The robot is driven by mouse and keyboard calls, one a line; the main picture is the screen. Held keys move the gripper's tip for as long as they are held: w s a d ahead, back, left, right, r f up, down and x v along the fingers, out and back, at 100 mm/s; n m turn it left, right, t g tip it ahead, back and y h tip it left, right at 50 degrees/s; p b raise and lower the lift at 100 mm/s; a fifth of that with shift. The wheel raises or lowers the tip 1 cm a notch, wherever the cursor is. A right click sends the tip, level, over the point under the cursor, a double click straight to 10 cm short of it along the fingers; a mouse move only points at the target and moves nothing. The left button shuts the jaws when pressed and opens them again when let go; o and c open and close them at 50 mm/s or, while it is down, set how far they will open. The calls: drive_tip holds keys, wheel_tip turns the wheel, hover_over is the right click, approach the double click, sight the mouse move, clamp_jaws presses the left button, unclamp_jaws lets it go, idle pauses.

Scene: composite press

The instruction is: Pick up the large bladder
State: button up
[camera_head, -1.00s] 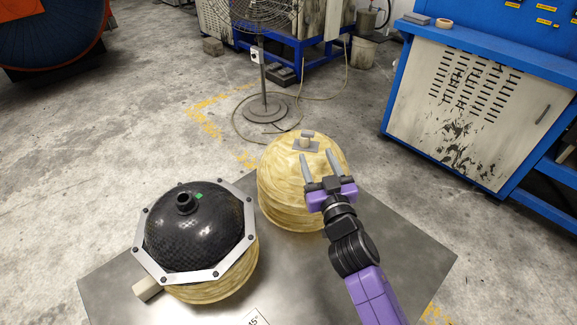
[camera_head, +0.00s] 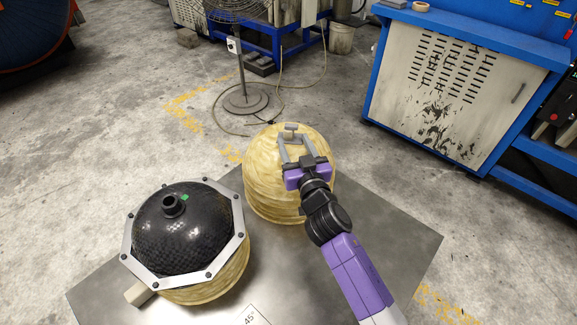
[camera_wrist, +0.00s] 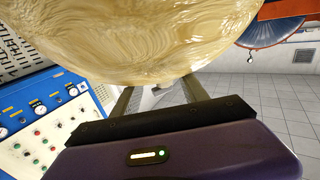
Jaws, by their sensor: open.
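The large bladder (camera_head: 262,185) is a yellowish, ribbed round body standing at the back of the metal table. A small grey knob (camera_head: 291,127) sits on its top. My gripper (camera_head: 295,140) is open over the top of the bladder, with its two fingers on either side of the knob's area. I cannot tell whether the fingers touch anything. In the wrist view the bladder's swirled surface (camera_wrist: 140,35) fills the upper part, and the tips of my open fingers (camera_wrist: 160,92) are hidden behind it.
A black dome (camera_head: 183,235) in a grey octagonal ring with bolts sits on another yellowish body at the table's left. The metal table (camera_head: 370,240) is bare at right. Behind are a fan stand (camera_head: 243,98) and a blue-and-white cabinet (camera_head: 440,95).

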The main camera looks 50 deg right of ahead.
sight(290, 136)
drive_tip(key=shift+p+x, duration=0.5)
drive_tip(key=shift+x, duration=1.75)
drive_tip(key=shift+w+a+r, duration=0.1)
drive_tip(key=shift+a+r, duration=0.05)
clamp_jaws()
